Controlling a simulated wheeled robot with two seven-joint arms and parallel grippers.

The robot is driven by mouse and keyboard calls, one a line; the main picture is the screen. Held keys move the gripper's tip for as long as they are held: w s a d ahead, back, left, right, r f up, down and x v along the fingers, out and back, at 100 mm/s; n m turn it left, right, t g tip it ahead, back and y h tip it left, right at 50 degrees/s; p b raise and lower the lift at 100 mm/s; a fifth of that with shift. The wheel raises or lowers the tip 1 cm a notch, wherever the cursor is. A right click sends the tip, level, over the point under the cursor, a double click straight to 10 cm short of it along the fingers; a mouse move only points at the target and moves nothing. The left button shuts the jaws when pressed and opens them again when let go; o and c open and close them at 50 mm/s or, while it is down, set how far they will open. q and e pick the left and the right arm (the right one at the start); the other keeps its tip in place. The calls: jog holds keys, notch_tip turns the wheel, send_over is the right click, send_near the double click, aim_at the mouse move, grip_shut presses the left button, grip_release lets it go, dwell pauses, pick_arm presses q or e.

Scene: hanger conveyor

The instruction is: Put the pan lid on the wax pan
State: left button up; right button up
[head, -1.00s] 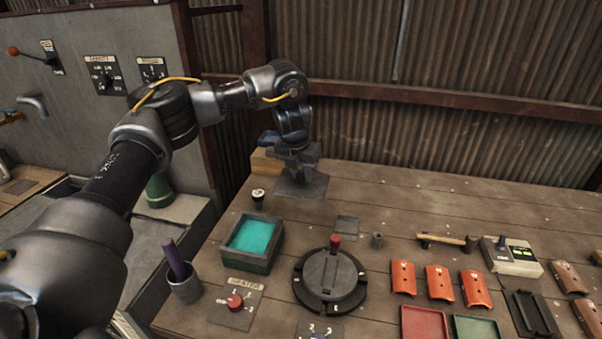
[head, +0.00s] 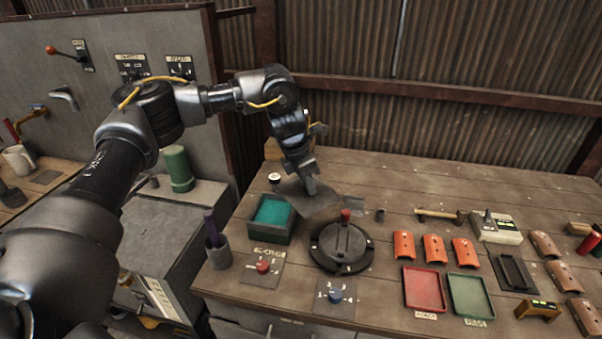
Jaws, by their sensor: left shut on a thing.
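The pan lid (head: 318,203) is a flat dark grey plate. My left gripper (head: 310,186) is shut on it from above and holds it tilted. The wax pan (head: 259,235) is a dark square box with teal wax (head: 272,212) inside, on the bench to the left of the lid. The lid's left edge overlaps the pan's back right corner in the head view. I cannot tell whether they touch. Most of the wax is uncovered. My right gripper is out of view.
A round black fixture with a red knob (head: 345,214) stands right of the pan. A dark cup (head: 219,254) stands at the left, and a small black-and-white knob (head: 274,178) behind the pan. The red heater knob (head: 263,267) is in front.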

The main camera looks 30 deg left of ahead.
aim_at(311, 206)
pick_arm(q)
jog(key=s+d+f+m, duration=0.1)
jog(key=m, duration=0.1)
jog(key=s+d+f+m+b, duration=0.1)
jog(key=s+m, duration=0.1)
jog(key=s+d+f+m+g+h, duration=0.1)
jog(key=m, duration=0.1)
jog(key=shift+s+f+b, duration=0.1)
jog(key=shift+s+b, duration=0.1)
jog(key=shift+b, duration=0.2)
jog(key=s+f+m+g+b, duration=0.1)
jog(key=s+f+m+b, duration=0.1)
jog(key=s+f+m, duration=0.1)
jog(key=s+d+f+m+g+b, duration=0.1)
jog(key=s+f+m+b, duration=0.1)
jog(key=s+m, duration=0.3)
jog(key=s+d+f+m+g+b, duration=0.1)
jog(key=s+f+m+b, duration=0.2)
jog(key=s+f, duration=0.2)
jog(key=shift+s+m, duration=0.3)
jog(key=shift+m, duration=0.1)
jog(key=shift+d+y, duration=0.15)
jog(key=shift+y, duration=0.15)
